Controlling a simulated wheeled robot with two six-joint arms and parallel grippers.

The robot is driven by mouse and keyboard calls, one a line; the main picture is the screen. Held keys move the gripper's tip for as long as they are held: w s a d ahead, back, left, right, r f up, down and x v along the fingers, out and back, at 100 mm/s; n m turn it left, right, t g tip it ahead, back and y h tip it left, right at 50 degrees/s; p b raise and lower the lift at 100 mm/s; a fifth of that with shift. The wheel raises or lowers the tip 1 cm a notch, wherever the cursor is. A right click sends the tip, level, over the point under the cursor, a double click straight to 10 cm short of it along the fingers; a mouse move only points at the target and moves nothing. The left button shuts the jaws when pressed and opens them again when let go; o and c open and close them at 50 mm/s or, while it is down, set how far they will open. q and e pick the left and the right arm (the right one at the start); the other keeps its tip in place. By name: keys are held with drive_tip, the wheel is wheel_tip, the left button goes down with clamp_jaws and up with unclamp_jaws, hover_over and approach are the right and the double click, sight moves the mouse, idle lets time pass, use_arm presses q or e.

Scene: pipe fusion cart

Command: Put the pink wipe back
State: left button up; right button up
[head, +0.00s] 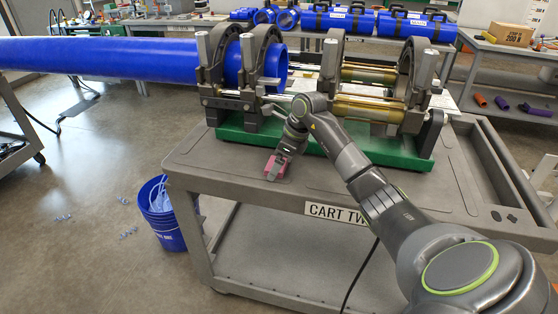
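The pink wipe (282,170) is at the fingertips of my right gripper (276,168), over the front left part of the grey cart top (225,160). The gripper points down and looks shut on the wipe, with pink showing beside the dark fingers. I cannot tell whether the wipe touches the cart top. My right arm comes in from the lower right and crosses in front of the fusion machine. My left gripper is not in view.
The fusion machine's clamp rings (262,70) and green base (232,130) stand behind the gripper. A long blue pipe (120,55) runs through the left clamps. A blue bucket (165,225) stands on the floor left of the cart. The cart top's right side (470,170) looks clear.

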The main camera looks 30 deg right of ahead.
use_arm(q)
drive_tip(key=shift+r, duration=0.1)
use_arm(e)
drive_tip(key=shift+r, duration=0.1)
drive_tip(key=shift+d+r, duration=0.1)
drive_tip(key=shift+r, duration=0.2)
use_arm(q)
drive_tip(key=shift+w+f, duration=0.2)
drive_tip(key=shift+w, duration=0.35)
use_arm(e)
drive_tip(key=v, duration=1.1)
drive_tip(key=shift+s+r, duration=0.15)
drive_tip(key=shift+r, duration=0.05)
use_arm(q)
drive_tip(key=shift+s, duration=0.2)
